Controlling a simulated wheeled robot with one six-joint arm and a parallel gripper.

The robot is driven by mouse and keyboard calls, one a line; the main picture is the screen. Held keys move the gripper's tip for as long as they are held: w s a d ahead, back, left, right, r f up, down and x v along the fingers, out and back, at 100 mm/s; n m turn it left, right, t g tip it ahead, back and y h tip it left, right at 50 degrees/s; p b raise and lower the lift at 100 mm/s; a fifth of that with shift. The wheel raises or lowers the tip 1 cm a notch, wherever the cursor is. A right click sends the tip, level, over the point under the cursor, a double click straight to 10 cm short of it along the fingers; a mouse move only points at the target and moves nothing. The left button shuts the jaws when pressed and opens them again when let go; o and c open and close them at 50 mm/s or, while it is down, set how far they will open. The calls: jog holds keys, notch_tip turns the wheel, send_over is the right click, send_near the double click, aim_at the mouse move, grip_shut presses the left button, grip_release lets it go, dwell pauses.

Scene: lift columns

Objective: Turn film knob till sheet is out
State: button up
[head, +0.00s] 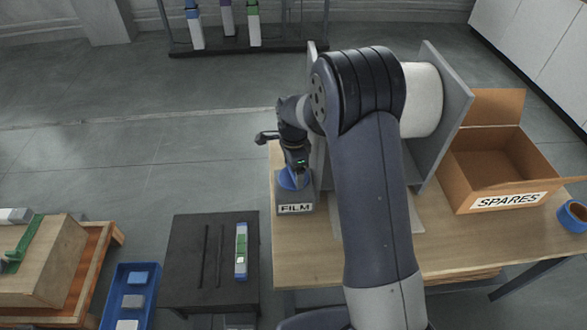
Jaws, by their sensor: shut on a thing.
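The film knob (289,180) is blue and sits on a grey box marked FILM at the left end of the wooden table. My gripper (295,170) is over the knob from above and shut on it. My wrist hides part of the knob. A white film roll (423,98) is held between two grey upright plates behind my arm. A pale sheet (432,222) lies flat on the table below the roll, partly hidden by my arm. I cannot tell where its far end is.
An open cardboard box marked SPARES (502,170) stands on the table's right, with a blue tape roll (573,215) beside it. A black stand (213,262) and a blue bin (131,295) stand left of the table (300,256).

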jog(key=o, duration=0.9)
jog(key=shift+o, duration=0.2)
jog(key=shift+r, duration=0.1)
notch_tip(320, 180, up, 11)
jog(key=shift+f, duration=0.2)
notch_tip(320, 180, down, 11)
jog(key=shift+r, duration=0.2)
jog(key=shift+f, duration=0.15)
jog(key=shift+n, duration=0.8)
